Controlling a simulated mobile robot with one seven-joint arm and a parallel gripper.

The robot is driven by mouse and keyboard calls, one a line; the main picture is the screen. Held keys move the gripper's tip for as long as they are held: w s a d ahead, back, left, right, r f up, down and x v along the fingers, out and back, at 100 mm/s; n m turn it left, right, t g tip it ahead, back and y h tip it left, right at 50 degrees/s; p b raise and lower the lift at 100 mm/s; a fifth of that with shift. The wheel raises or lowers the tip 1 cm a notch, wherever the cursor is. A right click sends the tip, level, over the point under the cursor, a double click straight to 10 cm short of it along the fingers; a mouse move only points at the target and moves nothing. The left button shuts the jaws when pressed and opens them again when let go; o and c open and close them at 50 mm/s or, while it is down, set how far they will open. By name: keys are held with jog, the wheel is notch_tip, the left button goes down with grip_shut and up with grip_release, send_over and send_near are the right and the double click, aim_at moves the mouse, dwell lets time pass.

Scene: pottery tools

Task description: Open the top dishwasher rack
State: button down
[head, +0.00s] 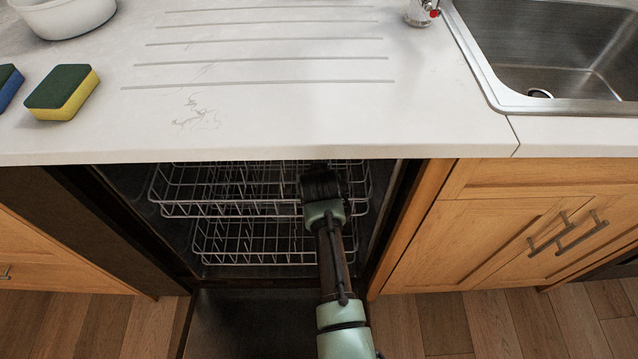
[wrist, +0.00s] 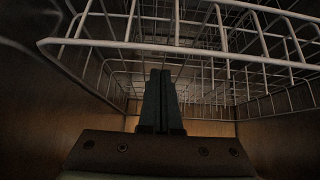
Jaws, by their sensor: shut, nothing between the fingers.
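The dishwasher is open, with its door (head: 250,325) folded down below the counter. The top rack (head: 185,212), a white wire basket, sits inside the cavity beneath the counter edge. In the wrist view the top rack (wrist: 110,44) spans the upper part of the picture, with its front rim nearest. My gripper (head: 318,172) is at the right part of the top rack in the head view, and its fingertips are hidden there. In the wrist view my gripper (wrist: 161,75) is shut and empty, its fingers pointing into the cavity around the rack's front wires. Contact cannot be told.
A lower wire rack (head: 225,258) sits below the top one. The white counter (head: 300,135) overhangs the opening. Wooden cabinets (head: 480,230) flank it. A sink (head: 560,50), sponge (head: 62,92) and white bowl (head: 65,18) are above. Wooden floor lies beside the door.

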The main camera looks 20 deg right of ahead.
jog(key=shift+s+a+r+p, duration=0.15)
jog(key=shift+s+a, duration=0.15)
jog(key=shift+s, duration=0.7)
jog(key=shift+s+a+f+p, duration=0.15)
jog(key=shift+s+a, duration=0.1)
jog(key=shift+s, duration=0.7)
jog(key=shift+r, duration=0.1)
